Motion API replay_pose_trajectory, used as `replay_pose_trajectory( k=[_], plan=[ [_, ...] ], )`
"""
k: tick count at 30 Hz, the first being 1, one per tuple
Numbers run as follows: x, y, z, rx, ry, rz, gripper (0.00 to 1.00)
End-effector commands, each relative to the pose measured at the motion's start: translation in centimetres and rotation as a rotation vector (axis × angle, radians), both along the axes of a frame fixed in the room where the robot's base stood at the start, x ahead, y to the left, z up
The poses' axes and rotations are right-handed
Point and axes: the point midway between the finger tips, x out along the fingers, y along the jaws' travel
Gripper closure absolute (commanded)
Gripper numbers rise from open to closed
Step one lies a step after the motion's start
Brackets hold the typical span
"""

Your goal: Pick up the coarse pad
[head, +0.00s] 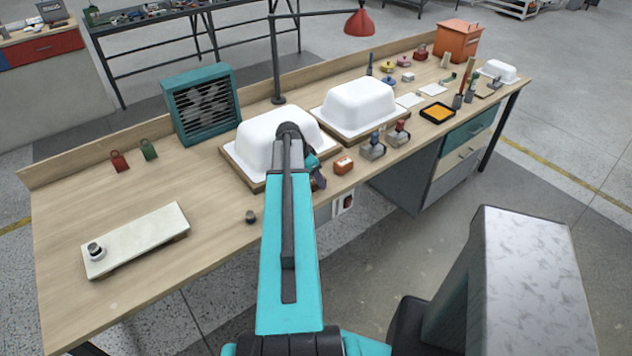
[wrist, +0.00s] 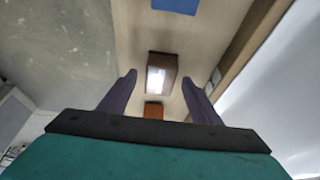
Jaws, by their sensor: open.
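In the wrist view a brown block with a bright, shiny top, which looks like the coarse pad (wrist: 161,73), lies on the wooden bench just beyond the fingertips. My gripper (wrist: 163,82) is open around an empty gap, its two dark fingers apart on either side of the line to the block. In the head view my gripper (head: 313,175) is mostly hidden behind my arm, low beside the front edge of the middle-left tub. An orange block (head: 343,165) lies just right of it there; I cannot tell whether it is the same block.
White tub shells (head: 262,143) (head: 360,104) stand on boards behind. A smaller orange-brown piece (wrist: 154,110) and part of a blue item (wrist: 176,5) show in the wrist view. Two sander-like tools (head: 373,150) (head: 398,135) stand to the right.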

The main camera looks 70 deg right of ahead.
Motion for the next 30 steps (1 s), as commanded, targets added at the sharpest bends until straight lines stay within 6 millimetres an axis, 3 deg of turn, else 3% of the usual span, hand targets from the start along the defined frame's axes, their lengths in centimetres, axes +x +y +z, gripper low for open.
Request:
replay_pose_trajectory(
  k=[14, 15, 23, 30],
  plan=[
    [-0.01, 0.01, 0.0, 0.0, 0.0, 0.0, 0.42],
    [-0.01, 0.0, 0.01, 0.0, 0.0, 0.0, 0.44],
    [0.0, 0.0, 0.01, 0.0, 0.0, 0.0, 0.87],
    [-0.09, -0.06, 0.03, 0.0, 0.0, -0.001, 0.87]
  ],
)
